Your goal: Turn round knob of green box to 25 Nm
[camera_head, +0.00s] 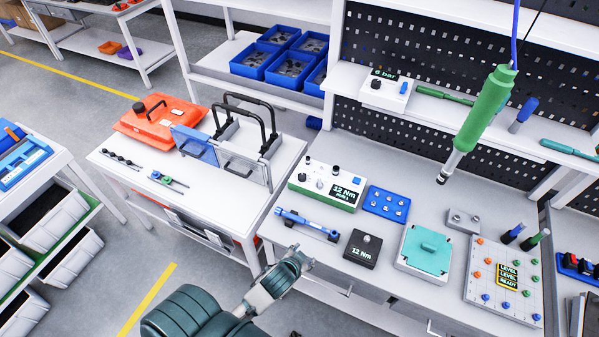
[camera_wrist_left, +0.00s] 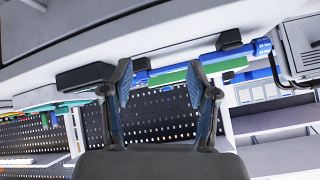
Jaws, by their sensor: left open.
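The box with a white top and green front edge (camera_head: 323,186) stands on the bench in the head view. Its display reads "12 Nm RUN 1". Several knobs and buttons sit on its top, including a dark round knob (camera_head: 336,169) near the back edge; which one sets the torque is unclear. My left gripper (camera_head: 300,260) is at the bench's front edge, in front of and below the box, apart from it. The left wrist view shows its two fingers (camera_wrist_left: 160,85) spread with nothing between them. My right gripper is not in view.
A blue torque wrench (camera_head: 306,222) on black holders lies between my left gripper and the box; it also shows in the wrist view (camera_wrist_left: 205,62). A dark "12 Nm" block (camera_head: 362,251) and a blue tray (camera_head: 386,204) are to the right. A green screwdriver (camera_head: 484,112) hangs above the bench.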

